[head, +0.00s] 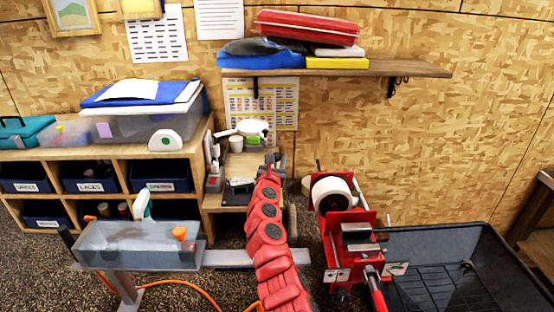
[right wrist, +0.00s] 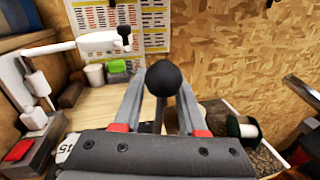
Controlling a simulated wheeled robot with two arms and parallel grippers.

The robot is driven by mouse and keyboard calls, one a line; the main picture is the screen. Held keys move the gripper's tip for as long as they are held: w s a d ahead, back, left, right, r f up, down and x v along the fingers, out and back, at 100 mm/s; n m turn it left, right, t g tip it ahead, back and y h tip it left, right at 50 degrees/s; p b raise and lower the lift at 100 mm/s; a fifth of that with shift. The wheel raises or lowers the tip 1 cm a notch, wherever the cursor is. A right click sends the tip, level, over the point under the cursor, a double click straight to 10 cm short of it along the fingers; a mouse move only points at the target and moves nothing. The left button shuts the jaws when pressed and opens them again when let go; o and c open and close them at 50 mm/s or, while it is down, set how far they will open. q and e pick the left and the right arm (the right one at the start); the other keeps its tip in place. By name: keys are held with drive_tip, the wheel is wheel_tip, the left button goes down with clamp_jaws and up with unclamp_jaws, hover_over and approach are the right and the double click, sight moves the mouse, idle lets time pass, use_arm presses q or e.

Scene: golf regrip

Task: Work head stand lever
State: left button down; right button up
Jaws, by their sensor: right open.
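In the right wrist view a black ball knob (right wrist: 164,78) sits in line with the gap between the two grey fingers of my right gripper (right wrist: 162,88). The fingers are apart on either side of it; I cannot tell if they touch it. A dark stem shows below the knob, partly hidden by the gripper. In the head view my red right arm reaches up from the bottom centre, and its gripper (head: 272,162) is at the right edge of the small wooden bench (head: 240,162). The knob is not clear there. My left gripper is out of view.
A white-armed device (head: 252,127) stands on the bench left of my gripper. A red machine (head: 345,240) with a white roll stands to the right, beside a black tray (head: 450,235). A grey trough (head: 135,250) is at left. A shelf (head: 405,68) hangs above.

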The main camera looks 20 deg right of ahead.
clamp_jaws()
idle(1.4)
